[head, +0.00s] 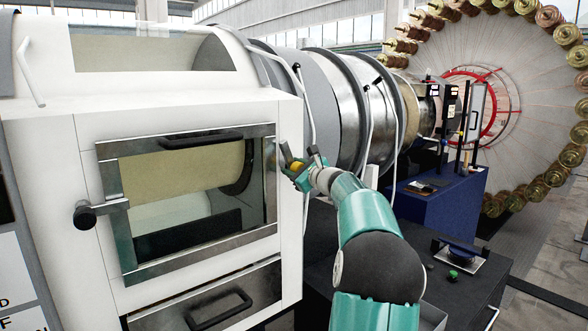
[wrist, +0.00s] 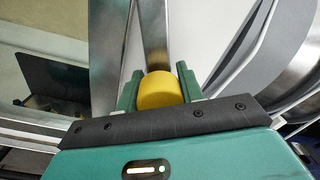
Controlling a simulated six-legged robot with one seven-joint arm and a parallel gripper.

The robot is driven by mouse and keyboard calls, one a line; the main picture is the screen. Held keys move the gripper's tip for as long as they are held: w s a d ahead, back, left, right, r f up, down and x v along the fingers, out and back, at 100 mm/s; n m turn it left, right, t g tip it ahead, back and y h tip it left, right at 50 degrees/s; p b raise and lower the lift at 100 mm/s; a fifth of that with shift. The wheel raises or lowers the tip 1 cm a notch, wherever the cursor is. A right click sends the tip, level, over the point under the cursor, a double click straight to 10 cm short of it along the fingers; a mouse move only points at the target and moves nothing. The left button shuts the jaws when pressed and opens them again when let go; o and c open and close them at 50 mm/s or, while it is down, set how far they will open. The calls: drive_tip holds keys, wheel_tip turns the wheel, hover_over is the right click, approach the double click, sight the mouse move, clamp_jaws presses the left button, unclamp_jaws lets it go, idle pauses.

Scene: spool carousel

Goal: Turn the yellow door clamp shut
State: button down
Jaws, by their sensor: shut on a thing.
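The yellow door clamp (head: 296,165) is at the right edge of the white machine's framed door (head: 188,258). In the wrist view its rounded yellow end (wrist: 159,90) sits between the two green fingers. My gripper (wrist: 158,88) is shut on it, with a finger on each side. In the head view my gripper (head: 297,168) reaches the clamp from the right. The door looks closed against the machine front. The clamp's base and its exact angle are hidden by my fingers.
A black knob (head: 85,216) sticks out at the door's left side. A drawer with a black handle (head: 218,309) is below the door. Metal drums (head: 335,100) run behind my arm. A dark table (head: 470,290) stands at the right.

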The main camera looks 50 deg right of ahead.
drive_tip(key=n, duration=1.3)
drive_tip(key=shift+n, duration=0.3)
drive_tip(key=shift+s, duration=0.1)
drive_tip(key=c, duration=0.9)
unclamp_jaws()
drive_tip(key=v, duration=1.3)
drive_tip(key=shift+s, duration=0.4)
drive_tip(key=shift+f, duration=0.1)
